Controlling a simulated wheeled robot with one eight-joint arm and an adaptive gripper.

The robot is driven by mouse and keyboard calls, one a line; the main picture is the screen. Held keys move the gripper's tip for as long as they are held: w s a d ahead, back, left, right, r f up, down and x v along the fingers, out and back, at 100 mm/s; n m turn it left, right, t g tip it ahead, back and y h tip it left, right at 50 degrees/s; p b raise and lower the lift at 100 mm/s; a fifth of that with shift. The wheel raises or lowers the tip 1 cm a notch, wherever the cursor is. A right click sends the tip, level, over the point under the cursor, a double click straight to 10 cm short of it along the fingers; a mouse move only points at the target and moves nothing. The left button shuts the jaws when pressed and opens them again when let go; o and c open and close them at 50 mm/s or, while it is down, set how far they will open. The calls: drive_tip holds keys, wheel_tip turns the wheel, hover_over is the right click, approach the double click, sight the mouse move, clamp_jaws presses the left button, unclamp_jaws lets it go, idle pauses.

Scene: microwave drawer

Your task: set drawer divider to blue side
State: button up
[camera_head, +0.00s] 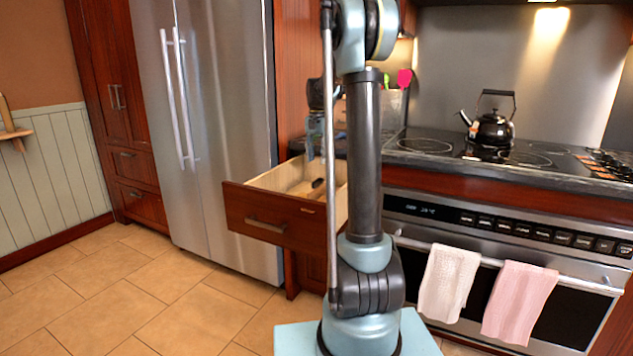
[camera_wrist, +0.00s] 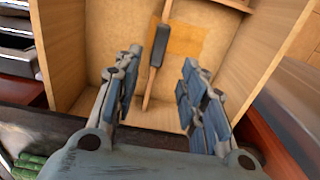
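The open wooden drawer (camera_head: 270,226) juts out left of the stove; its inside wall also shows in the wrist view (camera_wrist: 215,60). A thin wooden divider (camera_wrist: 148,90) with a dark grip (camera_wrist: 158,46) stands inside it. An orange patch (camera_wrist: 188,40) lies on the drawer floor, mostly right of the divider in the wrist view. No blue floor patch is visible. My gripper (camera_wrist: 160,62) is open and empty above the drawer, its fingers on either side of the divider's line. In the head view it is partly hidden by my arm. I cannot tell its exact height above the grip.
The stove (camera_head: 520,245) with two towels (camera_head: 447,283) stands to the right, with a black kettle (camera_head: 491,129) on top. A steel fridge (camera_head: 225,130) stands left of the drawer. The tiled floor (camera_head: 130,290) at the front left is clear.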

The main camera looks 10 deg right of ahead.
sight(317, 180)
wheel_tip(317, 180, down, 10)
drive_tip(key=shift+r, duration=0.1)
idle(0.4)
clamp_jaws()
